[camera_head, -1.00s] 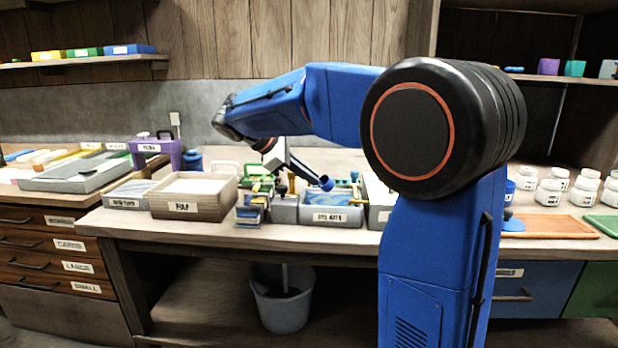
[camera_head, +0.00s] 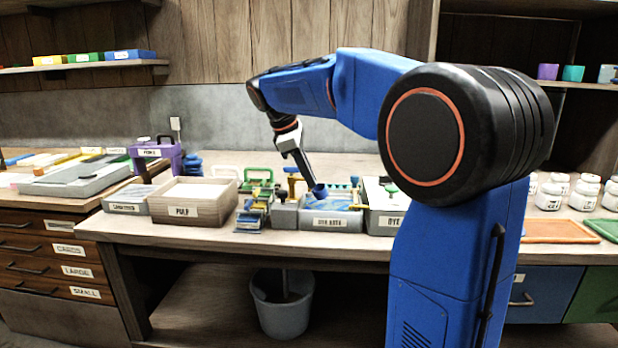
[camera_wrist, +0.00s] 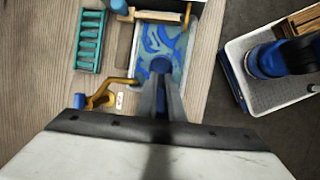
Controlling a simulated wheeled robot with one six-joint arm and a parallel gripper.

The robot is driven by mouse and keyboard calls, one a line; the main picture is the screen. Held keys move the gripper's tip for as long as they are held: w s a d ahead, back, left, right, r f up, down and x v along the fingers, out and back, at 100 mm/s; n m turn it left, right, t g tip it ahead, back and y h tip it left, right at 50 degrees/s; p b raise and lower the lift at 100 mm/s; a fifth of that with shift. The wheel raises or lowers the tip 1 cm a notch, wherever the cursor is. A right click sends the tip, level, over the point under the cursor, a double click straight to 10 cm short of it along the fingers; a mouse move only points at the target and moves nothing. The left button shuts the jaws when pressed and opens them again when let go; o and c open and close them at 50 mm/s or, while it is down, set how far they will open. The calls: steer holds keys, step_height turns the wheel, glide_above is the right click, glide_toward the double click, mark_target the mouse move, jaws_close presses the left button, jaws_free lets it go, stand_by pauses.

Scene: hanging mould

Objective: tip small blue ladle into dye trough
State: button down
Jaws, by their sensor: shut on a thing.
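My gripper (camera_head: 304,168) is shut on the small dark blue ladle (camera_head: 320,190) and points steeply down. The ladle's cup is at the level of a grey tray's (camera_head: 330,223) back part, above or at its blue swirled surface; I cannot tell if they touch. In the wrist view the ladle (camera_wrist: 160,65) shows between the fingertips, over the swirled tray (camera_wrist: 188,70). The tray's label is hard to read. To its right, a grey box labelled DYE (camera_head: 378,220) is partly hidden by my arm. The ladle's contents cannot be seen.
A wooden PULP box (camera_head: 158,207) stands to the left, with green-handled and yellow tools (camera_head: 258,185) between it and the swirled tray. White jars (camera_head: 553,192) stand at right. A grey bucket (camera_head: 282,310) is under the bench. The bench behind the tray is mostly clear.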

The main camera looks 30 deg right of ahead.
steer(key=shift+r+y, duration=0.3)
steer(key=shift+y, duration=0.9)
steer(key=shift+r+y, duration=0.3)
steer(key=shift+y, duration=0.9)
